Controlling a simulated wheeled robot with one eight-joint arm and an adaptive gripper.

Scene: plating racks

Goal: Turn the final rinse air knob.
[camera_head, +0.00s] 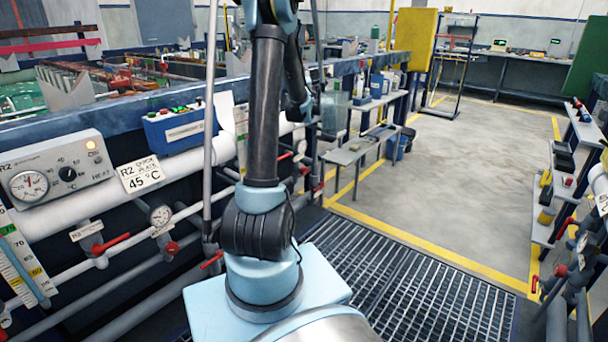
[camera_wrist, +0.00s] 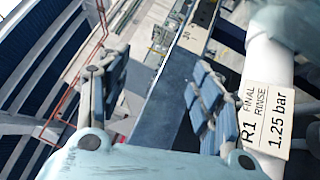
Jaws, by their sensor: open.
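My gripper (camera_wrist: 160,72) is open and empty in the wrist view, its two padded fingers spread apart with a dark blue surface and the room behind showing between them. A white tag (camera_wrist: 266,118) reading "R1 FINAL RINSE 1.25 bar" is at the right of the wrist view, on a white pipe (camera_wrist: 268,58) beside the right finger. I cannot make out the final rinse air knob itself in either view. In the head view my arm rises and its end is out of sight.
In the head view, a grey R2 heat box (camera_head: 62,168) with a dial and black knob, an "R2 45 °C" tag (camera_head: 141,174) and a blue button box (camera_head: 181,126) stand along the left pipes. Red-handled valves (camera_head: 110,243) stick out below. Grated floor (camera_head: 430,290) lies right of my arm.

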